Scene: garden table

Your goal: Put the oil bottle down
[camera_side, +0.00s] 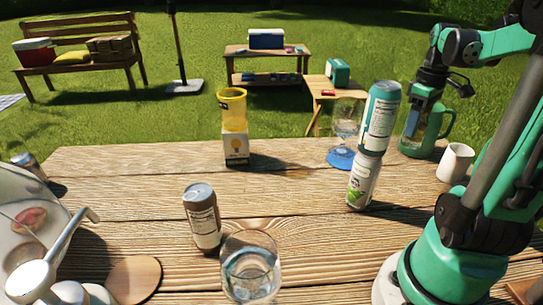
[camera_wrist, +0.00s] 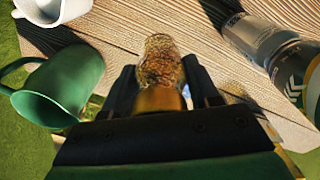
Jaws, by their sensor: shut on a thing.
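My gripper (camera_side: 425,88) points down near the far right edge of the table (camera_side: 290,205). It is shut on the oil bottle (camera_side: 414,122), which stands out brownish-gold below the jaws in the side view. In the wrist view the bottle's mottled golden top (camera_wrist: 160,65) sits between the two dark fingers of my gripper (camera_wrist: 162,88). The bottle looks roughly upright. I cannot tell whether its base touches the table.
A green mug (camera_side: 437,130) is close beside the bottle, and a white mug (camera_side: 455,162) is nearer. Two stacked cans (camera_side: 379,118) and a glass (camera_side: 346,122) on a blue coaster (camera_side: 341,159) stand left. A yellow cup (camera_side: 232,108) tops a box (camera_side: 236,147). Mid-table is partly clear.

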